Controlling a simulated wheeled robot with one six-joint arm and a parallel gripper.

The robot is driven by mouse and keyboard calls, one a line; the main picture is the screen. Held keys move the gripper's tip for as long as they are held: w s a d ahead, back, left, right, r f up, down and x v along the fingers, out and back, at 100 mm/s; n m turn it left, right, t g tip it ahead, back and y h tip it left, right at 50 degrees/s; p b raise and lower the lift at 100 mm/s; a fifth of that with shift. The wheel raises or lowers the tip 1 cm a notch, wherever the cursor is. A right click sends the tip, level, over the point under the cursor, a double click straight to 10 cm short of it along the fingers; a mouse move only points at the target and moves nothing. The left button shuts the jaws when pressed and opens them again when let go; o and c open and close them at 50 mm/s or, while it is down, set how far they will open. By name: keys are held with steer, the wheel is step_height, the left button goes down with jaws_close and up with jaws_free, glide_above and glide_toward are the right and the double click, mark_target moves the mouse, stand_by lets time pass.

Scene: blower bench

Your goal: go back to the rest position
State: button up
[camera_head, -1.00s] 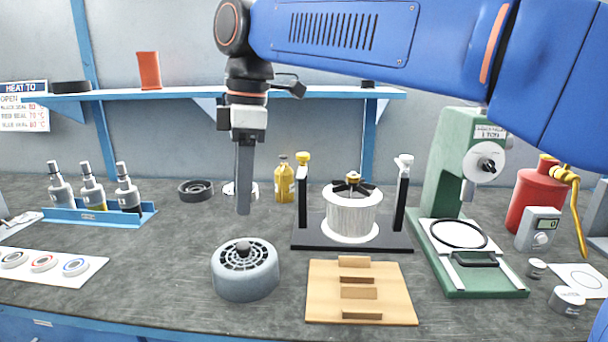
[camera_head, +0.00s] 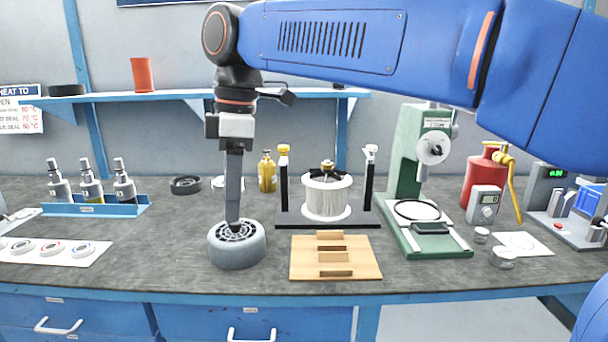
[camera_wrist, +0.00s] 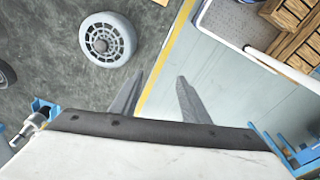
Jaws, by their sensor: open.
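My gripper (camera_head: 233,222) points straight down at the front middle of the bench in the head view. Its fingertips overlap the top of the grey round blower housing (camera_head: 237,248) there. In the wrist view my gripper (camera_wrist: 153,95) shows two fingers spread apart with nothing between them. The same housing (camera_wrist: 108,40) lies beyond the fingers, apart from them, with its hub and vanes showing.
The bench (camera_head: 150,240) also carries a wooden block board (camera_head: 370,270), a white rotor on a black stand (camera_head: 327,198), a green press (camera_head: 440,245) and a blue bottle rack (camera_head: 95,209). A shelf (camera_head: 190,95) runs behind my arm.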

steer(key=d+f+m+t, duration=0.1)
steer(key=d+f+m, duration=0.35)
steer(key=d, duration=0.75)
steer(key=d+f+m+t, duration=0.1)
steer(key=d+f+m, duration=0.4)
steer(key=d, duration=0.7)
steer(key=s+d+f+m+t, duration=0.1)
steer(key=s+d+f+m, duration=0.5)
steer(key=d+f, duration=0.2)
steer(key=s+d+f+m+t+h, duration=0.1)
steer(key=s+d+f+m+t, duration=0.1)
steer(key=s+d+f+m, duration=0.3)
steer(key=d+f, duration=0.3)
steer(key=d, duration=0.1)
steer(key=shift+s+d+f+m, duration=0.2)
steer(key=shift+s+d+m, duration=0.05)
steer(key=shift+s+m, duration=0.15)
